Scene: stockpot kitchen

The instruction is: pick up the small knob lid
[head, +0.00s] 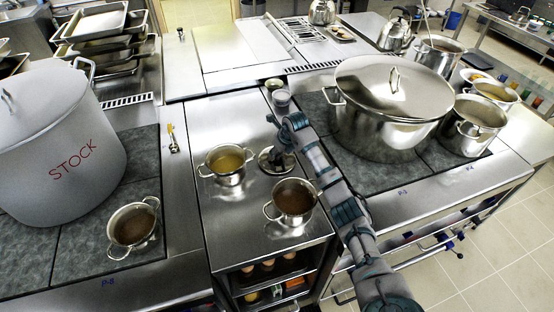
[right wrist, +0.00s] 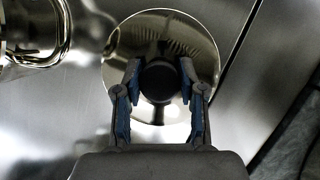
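The small knob lid (head: 268,161) is a shiny round metal disc with a dark knob. It is on or just above the steel counter between the two small pots; I cannot tell which. In the right wrist view the lid's dark knob (right wrist: 159,82) sits between my right gripper's fingertips (right wrist: 160,75), one on each side. The fingers are at or very near the knob's sides, and whether they press on it is unclear. In the head view my right gripper (head: 284,142) is right over the lid and hides part of it. My left gripper is not in view.
A small pot of yellowish liquid (head: 228,174) stands left of the lid, and a pot of brown liquid (head: 294,208) stands in front. A grey cup (head: 281,103) is behind. A big lidded pot (head: 375,125) stands right and the STOCK pot (head: 60,150) left.

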